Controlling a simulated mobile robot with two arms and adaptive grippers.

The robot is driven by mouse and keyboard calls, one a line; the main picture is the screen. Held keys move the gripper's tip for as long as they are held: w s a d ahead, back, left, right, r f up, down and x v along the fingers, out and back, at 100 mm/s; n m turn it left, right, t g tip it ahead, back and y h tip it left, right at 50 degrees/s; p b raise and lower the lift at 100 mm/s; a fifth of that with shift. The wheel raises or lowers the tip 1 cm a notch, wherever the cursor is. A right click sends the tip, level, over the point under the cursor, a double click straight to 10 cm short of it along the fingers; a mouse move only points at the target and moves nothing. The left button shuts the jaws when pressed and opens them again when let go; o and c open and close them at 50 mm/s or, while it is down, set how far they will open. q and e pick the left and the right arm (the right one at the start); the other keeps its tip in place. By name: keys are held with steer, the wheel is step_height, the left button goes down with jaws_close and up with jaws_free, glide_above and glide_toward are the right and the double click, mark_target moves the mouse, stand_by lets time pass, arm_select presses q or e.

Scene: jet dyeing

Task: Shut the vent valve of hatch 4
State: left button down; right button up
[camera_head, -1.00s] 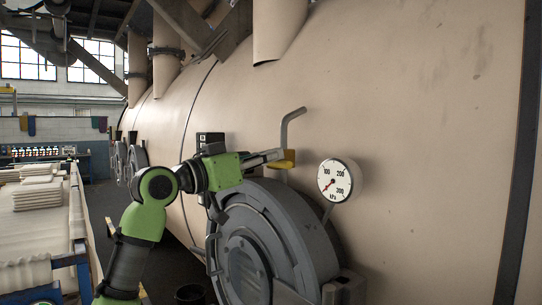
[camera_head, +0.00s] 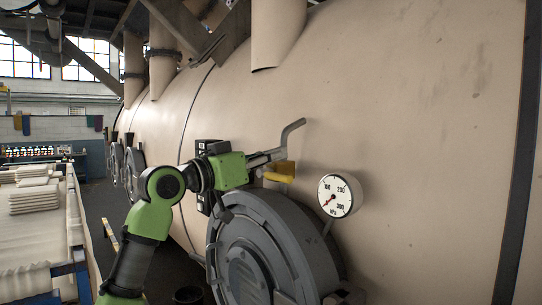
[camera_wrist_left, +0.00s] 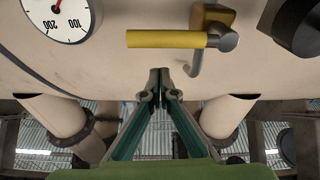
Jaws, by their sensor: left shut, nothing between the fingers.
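The vent valve has a yellow lever (camera_head: 279,177) and a grey bent pipe (camera_head: 291,131) above it, on the beige vessel wall over a round grey hatch (camera_head: 240,250). No hatch number is readable. My left gripper (camera_head: 277,155) is shut and empty beside the valve, its fingers overlapping the pipe's foot in the head view. In the left wrist view the yellow lever (camera_wrist_left: 166,39) lies crosswise to the pipe (camera_wrist_left: 195,58), with a visible gap between it and the shut fingertips (camera_wrist_left: 160,73). My right gripper is out of view.
A round pressure gauge (camera_head: 335,195) sticks out right of the valve, its red needle pointing lower left. A black box (camera_head: 209,147) is behind my left wrist. More hatches line the vessel at left. A table with folded white cloth (camera_head: 35,200) stands at far left.

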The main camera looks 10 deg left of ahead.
arm_select(q)
steer(key=r+b+v, duration=0.1)
steer(key=b+v, duration=0.3)
steer(key=v, duration=0.6)
steer(key=shift+f+b, duration=0.25)
steer(key=shift+b, duration=0.1)
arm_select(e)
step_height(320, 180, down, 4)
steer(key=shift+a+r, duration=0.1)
arm_select(q)
steer(key=shift+a, duration=0.1)
